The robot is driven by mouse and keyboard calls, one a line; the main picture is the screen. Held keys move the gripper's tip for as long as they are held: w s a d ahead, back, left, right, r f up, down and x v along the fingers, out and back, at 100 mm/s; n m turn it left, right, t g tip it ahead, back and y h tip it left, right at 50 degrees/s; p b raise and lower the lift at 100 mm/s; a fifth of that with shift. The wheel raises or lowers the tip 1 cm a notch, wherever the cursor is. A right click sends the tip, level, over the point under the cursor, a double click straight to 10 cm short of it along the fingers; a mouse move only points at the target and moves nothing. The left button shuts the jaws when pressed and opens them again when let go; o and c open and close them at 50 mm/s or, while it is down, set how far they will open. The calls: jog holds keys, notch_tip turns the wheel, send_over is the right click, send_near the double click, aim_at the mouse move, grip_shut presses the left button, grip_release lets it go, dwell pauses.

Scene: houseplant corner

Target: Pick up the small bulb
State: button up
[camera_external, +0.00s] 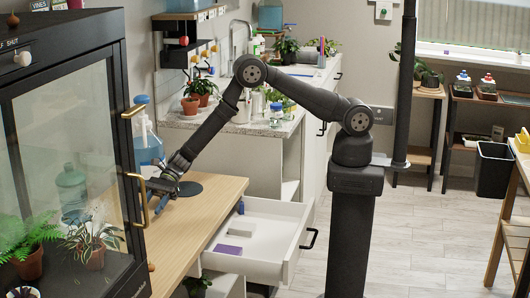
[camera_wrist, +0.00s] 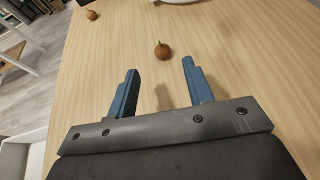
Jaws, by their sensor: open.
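Two brown onion-shaped bulbs lie on the wooden tabletop in the wrist view. One bulb (camera_wrist: 161,50) is just beyond the gap between my fingertips, roughly centred and apart from them. The other bulb (camera_wrist: 91,14) is farther off at the upper left and looks smaller there, but distance makes their true sizes hard to compare. One brown bulb (camera_external: 151,267) shows in the external view near the table's front end; I cannot tell which it is. My gripper (camera_wrist: 160,67) is open and empty, its blue fingers spread. In the external view my gripper (camera_external: 163,190) is low over the table's left side.
A glass-fronted cabinet (camera_external: 65,130) with brass handles stands close left of my gripper. A white drawer (camera_external: 262,232) is pulled out right of the wooden table (camera_external: 190,218), holding a purple item. The table around the nearer bulb is clear.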

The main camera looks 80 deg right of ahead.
jog(key=shift+x, duration=3.35)
jog(key=shift+w, duration=0.1)
grip_shut()
